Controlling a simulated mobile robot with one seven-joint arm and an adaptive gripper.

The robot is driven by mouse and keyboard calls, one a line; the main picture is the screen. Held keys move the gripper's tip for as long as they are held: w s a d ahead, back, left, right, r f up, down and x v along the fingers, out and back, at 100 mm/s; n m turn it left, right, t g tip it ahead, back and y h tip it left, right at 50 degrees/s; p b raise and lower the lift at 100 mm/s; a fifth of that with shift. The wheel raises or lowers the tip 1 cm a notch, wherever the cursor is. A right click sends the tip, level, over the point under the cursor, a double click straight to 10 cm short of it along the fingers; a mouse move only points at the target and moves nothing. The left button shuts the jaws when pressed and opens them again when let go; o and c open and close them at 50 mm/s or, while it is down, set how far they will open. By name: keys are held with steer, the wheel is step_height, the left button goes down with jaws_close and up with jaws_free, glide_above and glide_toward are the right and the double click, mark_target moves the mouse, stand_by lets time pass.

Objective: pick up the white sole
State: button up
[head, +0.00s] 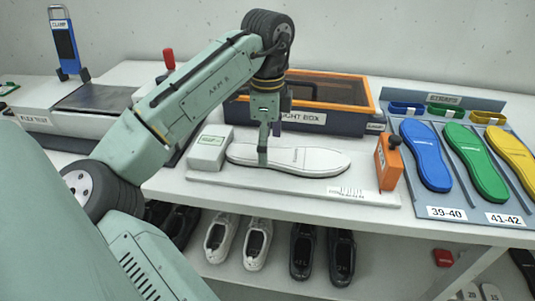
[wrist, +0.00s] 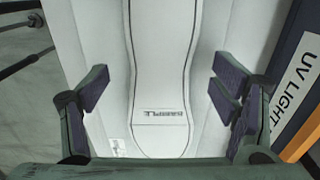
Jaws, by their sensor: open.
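The white sole (head: 310,161) lies flat on a pale measuring board (head: 250,188) on the white bench. My gripper (head: 263,153) points down over its left half in the head view. In the wrist view the sole (wrist: 162,55) runs lengthwise between the two dark finger pads of my gripper (wrist: 158,88), with a gap on each side. The sole bears the word SAMPLE, upside down there. My gripper is open and holds nothing. The exact height of the fingertips above the board is hard to tell.
A small white box (head: 209,148) stands at the sole's left end, an orange block (head: 388,165) at its right. The orange-rimmed light box (head: 330,118) stands close behind. Coloured soles (head: 425,155) lie on a rack at right. Shoes (head: 258,245) sit on the shelf below.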

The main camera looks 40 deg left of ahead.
steer(key=shift+f, duration=0.85)
steer(key=c, duration=1.4)
steer(key=shift+c, duration=0.2)
step_height(320, 180, up, 10)
steer(key=shift+r, duration=0.1)
steer(key=shift+s, duration=0.1)
